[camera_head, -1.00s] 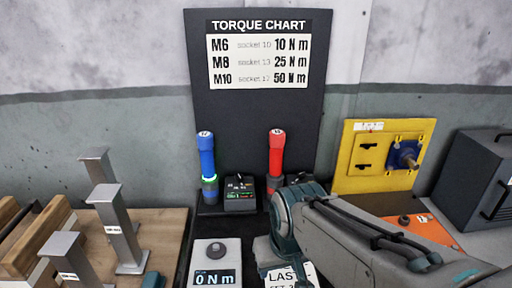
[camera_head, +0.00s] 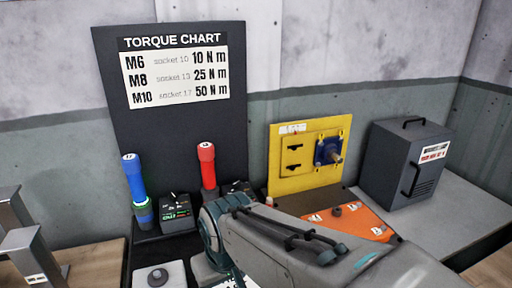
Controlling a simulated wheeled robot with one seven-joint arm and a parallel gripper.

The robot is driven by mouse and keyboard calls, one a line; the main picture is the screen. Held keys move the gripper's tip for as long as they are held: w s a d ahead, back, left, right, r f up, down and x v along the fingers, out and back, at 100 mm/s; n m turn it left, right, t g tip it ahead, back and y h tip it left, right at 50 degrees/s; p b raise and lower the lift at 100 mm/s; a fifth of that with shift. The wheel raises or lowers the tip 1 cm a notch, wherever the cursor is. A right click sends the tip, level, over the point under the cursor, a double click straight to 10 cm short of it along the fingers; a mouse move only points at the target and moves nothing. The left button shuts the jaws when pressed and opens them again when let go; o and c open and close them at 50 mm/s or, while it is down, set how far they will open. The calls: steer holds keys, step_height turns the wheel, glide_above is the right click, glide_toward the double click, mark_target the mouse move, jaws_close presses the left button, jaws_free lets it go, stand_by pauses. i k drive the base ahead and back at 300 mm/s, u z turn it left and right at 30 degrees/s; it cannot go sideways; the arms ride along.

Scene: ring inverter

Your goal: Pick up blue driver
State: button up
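The blue driver (camera_head: 134,178) stands upright at the left in its holder (camera_head: 144,213), which has a green glowing ring, in front of the dark torque chart board. A red driver (camera_head: 207,168) stands to its right, its lower end hidden behind my arm. My arm reaches in from the lower right, and its wrist is below and right of the blue driver, apart from it. The fingers of my gripper cannot be made out, so I cannot tell if it is open or shut.
A small dark display unit (camera_head: 176,212) stands between the drivers. A grey tester (camera_head: 159,276) is in front. A yellow panel (camera_head: 285,175), an orange plate (camera_head: 350,222) and a dark grey case (camera_head: 402,165) are to the right. Metal posts (camera_head: 24,240) stand at the left.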

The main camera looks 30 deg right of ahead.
mark_target(130, 162)
steer(key=k, duration=1)
steer(key=u, duration=1.75)
steer(key=i, duration=1.25)
steer(key=z, duration=2.55)
steer(key=i, duration=0.5)
steer(key=u, duration=0.05)
